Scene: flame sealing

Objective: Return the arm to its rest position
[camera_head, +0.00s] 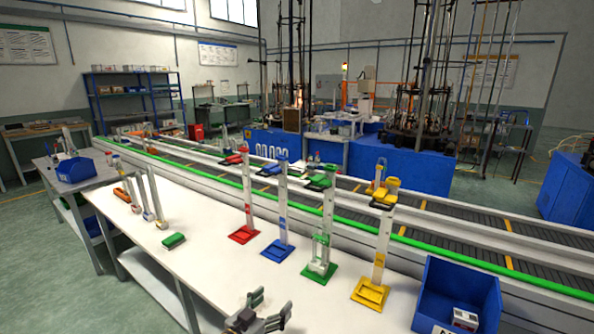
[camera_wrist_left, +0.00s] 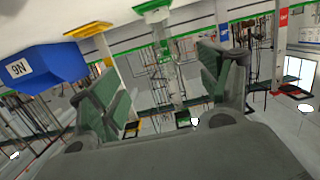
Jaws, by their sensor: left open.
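My left gripper (camera_head: 270,308) is at the bottom edge of the head view, over the front part of the white table (camera_head: 200,226). Its fingers are spread and nothing shows between them. In the left wrist view, the gripper (camera_wrist_left: 160,85) also shows apart-standing, green-padded fingers with only background between them. The wrist picture appears upside down. The rest of the left arm is hidden below the head view. My right gripper is in neither view.
A red stand (camera_head: 243,234), blue stand (camera_head: 278,250), green stand (camera_head: 319,270) and yellow stand (camera_head: 370,292) rise from the table beyond the gripper. A blue bin (camera_head: 440,285) stands at right. The table between block and gripper is clear.

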